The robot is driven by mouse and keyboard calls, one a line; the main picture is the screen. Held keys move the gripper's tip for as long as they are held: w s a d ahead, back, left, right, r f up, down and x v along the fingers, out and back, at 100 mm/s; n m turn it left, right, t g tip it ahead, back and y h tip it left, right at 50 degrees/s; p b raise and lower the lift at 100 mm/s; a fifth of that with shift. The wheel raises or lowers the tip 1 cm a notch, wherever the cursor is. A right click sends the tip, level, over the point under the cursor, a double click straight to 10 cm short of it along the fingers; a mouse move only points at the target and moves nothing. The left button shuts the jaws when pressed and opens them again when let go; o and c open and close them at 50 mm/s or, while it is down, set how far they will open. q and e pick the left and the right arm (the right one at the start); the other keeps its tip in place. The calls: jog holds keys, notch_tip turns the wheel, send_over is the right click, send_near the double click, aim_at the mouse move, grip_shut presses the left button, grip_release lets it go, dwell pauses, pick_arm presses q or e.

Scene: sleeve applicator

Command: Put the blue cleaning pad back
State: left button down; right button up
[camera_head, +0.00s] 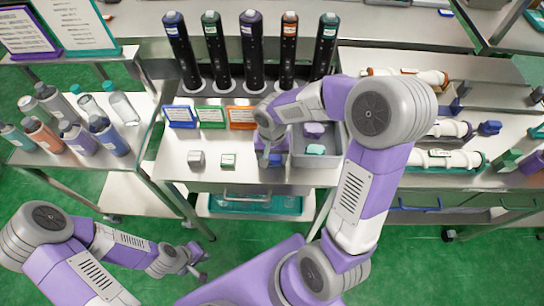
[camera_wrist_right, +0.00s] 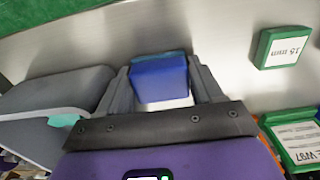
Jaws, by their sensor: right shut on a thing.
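The blue cleaning pad (camera_wrist_right: 160,80) sits between the two fingers of my right gripper (camera_wrist_right: 163,88) in the right wrist view, and the fingers are shut on it. In the head view my right gripper (camera_head: 271,158) is low over the front of the steel table, with the pad mostly hidden under it. I cannot tell whether the pad touches the table. A grey bin (camera_head: 333,157) stands just right of this gripper and holds a purple pad (camera_head: 314,130) and a teal pad (camera_head: 315,150). My left gripper (camera_head: 199,263) hangs low at the lower left, apart from the table; its opening is unclear.
A grey block (camera_head: 196,158) and a green-edged block (camera_head: 228,160) lie left of the right gripper. Several labelled cards, including an orange one (camera_head: 242,116), and tall dark applicators (camera_head: 252,50) stand behind. Bottles (camera_head: 108,135) fill the left cart. A drawer (camera_head: 255,203) sits below the table front.

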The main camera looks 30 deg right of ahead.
aim_at(272, 156)
jog(key=shift+r, duration=0.1)
jog(key=o, duration=0.6)
jog(key=shift+f, duration=0.25)
jog(key=shift+c, duration=0.2)
jog(key=shift+o, duration=0.8)
jog(key=shift+r, duration=0.1)
jog(key=shift+r, duration=0.1)
notch_tip(272, 156, up, 12)
jog(key=p, duration=0.3)
